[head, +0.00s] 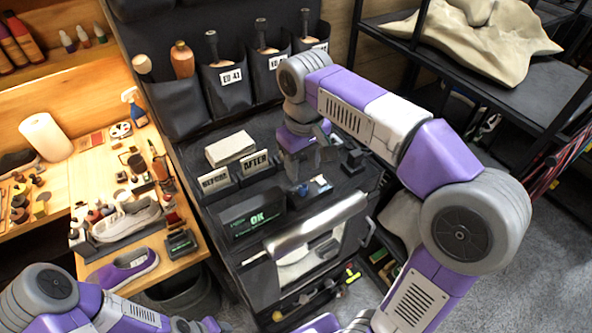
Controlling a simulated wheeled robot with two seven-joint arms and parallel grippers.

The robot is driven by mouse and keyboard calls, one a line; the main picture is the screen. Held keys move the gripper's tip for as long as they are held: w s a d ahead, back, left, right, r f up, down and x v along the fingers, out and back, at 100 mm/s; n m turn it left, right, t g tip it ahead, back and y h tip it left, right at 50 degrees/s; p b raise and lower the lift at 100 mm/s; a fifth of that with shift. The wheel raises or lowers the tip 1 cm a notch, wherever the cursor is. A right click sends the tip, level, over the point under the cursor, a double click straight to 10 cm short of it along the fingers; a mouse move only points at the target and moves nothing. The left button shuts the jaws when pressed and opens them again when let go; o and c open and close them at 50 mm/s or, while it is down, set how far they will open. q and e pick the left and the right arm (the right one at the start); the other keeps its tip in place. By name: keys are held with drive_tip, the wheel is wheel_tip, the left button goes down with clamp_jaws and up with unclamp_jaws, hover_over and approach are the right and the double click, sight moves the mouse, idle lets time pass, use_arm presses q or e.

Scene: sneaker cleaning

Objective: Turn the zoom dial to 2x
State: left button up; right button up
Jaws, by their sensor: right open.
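I cannot make out the zoom dial or its markings; it may be hidden by my right gripper or too small to tell. My right gripper (307,167) is open, pointing down over the back right of the dark worktop (272,130). A small black block-like device (353,157) stands just right of it. A small blue and white item (319,184) lies just below it in the picture. A black box with a green "OK" display (252,218) stands at the front left. My left arm is at the bottom left edge; its gripper's fingers cannot be made out.
"BEFORE" (214,181) and "AFTER" (255,163) signs stand left of the right gripper. A tray with a clear front and a light bar (318,222) is at the worktop's front. A wooden bench with shoes (127,222) is at left, black shelving (545,95) at right.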

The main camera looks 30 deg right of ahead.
sight(303, 186)
wheel_tip(303, 186, down, 6)
drive_tip(key=shift+s+f, duration=0.1)
drive_tip(key=shift+f, duration=0.05)
idle(0.3)
clamp_jaws()
